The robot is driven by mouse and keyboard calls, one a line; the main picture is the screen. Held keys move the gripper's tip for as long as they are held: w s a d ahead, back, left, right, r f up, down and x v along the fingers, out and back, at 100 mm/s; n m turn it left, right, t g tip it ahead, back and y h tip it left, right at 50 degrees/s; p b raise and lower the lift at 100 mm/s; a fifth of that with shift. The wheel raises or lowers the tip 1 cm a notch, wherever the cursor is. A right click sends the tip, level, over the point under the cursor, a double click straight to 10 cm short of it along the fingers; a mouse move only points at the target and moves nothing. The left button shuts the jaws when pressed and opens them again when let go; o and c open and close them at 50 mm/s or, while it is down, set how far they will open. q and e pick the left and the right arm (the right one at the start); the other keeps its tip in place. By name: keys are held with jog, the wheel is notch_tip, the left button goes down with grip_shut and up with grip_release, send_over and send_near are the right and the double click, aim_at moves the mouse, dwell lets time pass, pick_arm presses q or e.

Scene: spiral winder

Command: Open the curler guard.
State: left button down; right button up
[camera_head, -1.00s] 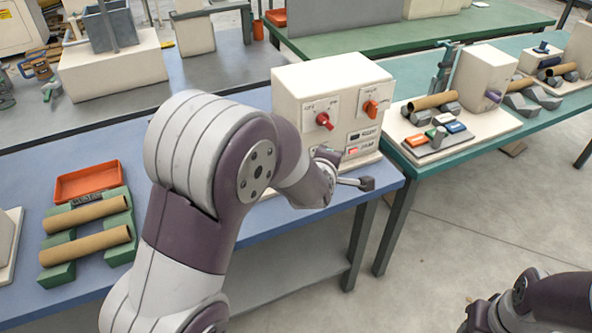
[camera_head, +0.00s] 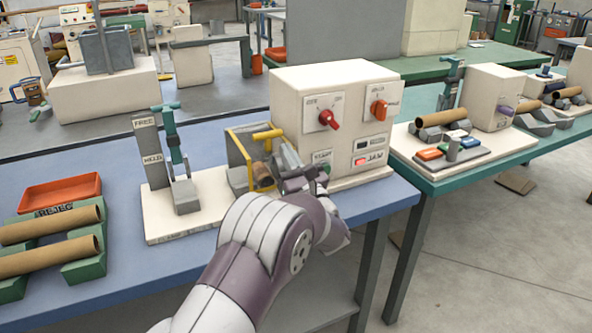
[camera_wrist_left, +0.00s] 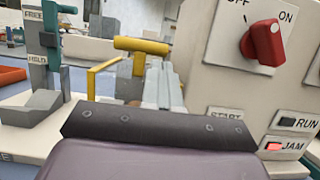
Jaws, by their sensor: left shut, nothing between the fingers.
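The curler guard, a yellow-edged frame with a yellow bar handle (camera_head: 268,134), stands on the blue bench left of the cream control box (camera_head: 325,85). In the left wrist view the yellow handle (camera_wrist_left: 141,45) is just beyond and left of the fingers. My left gripper (camera_head: 303,178) is shut and empty, in front of the box's lower left corner and right of the guard. It looks apart from the handle. The fingers (camera_wrist_left: 165,85) point toward the guard area in the wrist view. My arm hides part of the guard's base. My right gripper is out of view.
A FREE/HELD lever stand (camera_head: 172,155) is left of the guard. A red tray (camera_head: 60,194) and cardboard tubes (camera_head: 45,262) lie farther left.

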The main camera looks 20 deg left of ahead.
pick_arm(q)
jog(key=shift+x, duration=1.2)
